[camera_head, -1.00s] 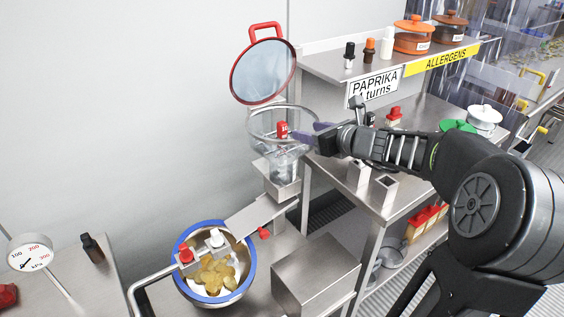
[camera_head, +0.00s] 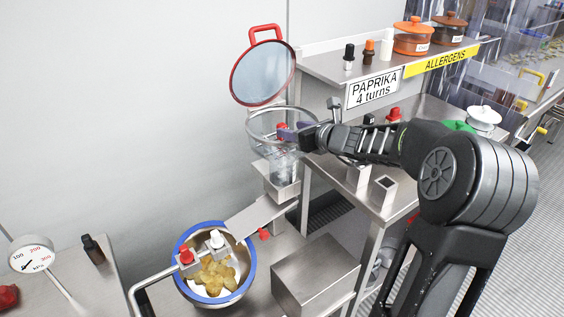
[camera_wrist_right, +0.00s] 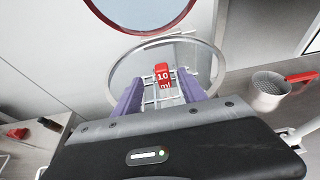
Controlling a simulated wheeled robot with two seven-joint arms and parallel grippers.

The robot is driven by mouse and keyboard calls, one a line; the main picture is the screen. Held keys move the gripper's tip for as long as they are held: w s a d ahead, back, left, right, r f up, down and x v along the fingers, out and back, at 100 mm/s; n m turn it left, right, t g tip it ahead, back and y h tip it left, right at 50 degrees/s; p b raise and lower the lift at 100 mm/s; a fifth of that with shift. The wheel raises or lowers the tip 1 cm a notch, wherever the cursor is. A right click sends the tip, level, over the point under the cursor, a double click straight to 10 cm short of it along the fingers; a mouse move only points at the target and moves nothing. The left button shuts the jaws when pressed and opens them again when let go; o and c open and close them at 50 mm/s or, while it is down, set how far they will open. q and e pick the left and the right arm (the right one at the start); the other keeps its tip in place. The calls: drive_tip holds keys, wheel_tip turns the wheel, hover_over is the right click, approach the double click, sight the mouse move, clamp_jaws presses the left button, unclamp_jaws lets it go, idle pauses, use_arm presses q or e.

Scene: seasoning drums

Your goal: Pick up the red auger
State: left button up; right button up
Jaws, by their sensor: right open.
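The red auger (camera_head: 281,127), a red block-shaped top on a pale shaft, stands in the clear round hopper (camera_head: 262,139). In the right wrist view the auger (camera_wrist_right: 163,73) is marked "10 ml" and sits near the hopper's middle. My right gripper (camera_head: 290,133) reaches into the hopper's mouth from the right. In the wrist view its two purple fingers (camera_wrist_right: 160,92) are apart, one on each side of the auger. Whether they touch it cannot be told. The auger's lower part is partly hidden. My left gripper is not in view.
The hopper's red-rimmed lid (camera_head: 263,73) stands raised behind it. A shelf edge with the PAPRIKA "4 turns" sign (camera_head: 375,88) is close to my right arm. Below is a blue-rimmed bowl (camera_head: 250,283) with red and white pieces above it.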

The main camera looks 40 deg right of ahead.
drive_tip(key=p+x, duration=0.1)
drive_tip(key=x, duration=0.4)
drive_tip(key=shift+d+f, duration=0.15)
drive_tip(key=shift+c, duration=0.2)
idle(0.5)
clamp_jaws()
idle(0.3)
idle(0.9)
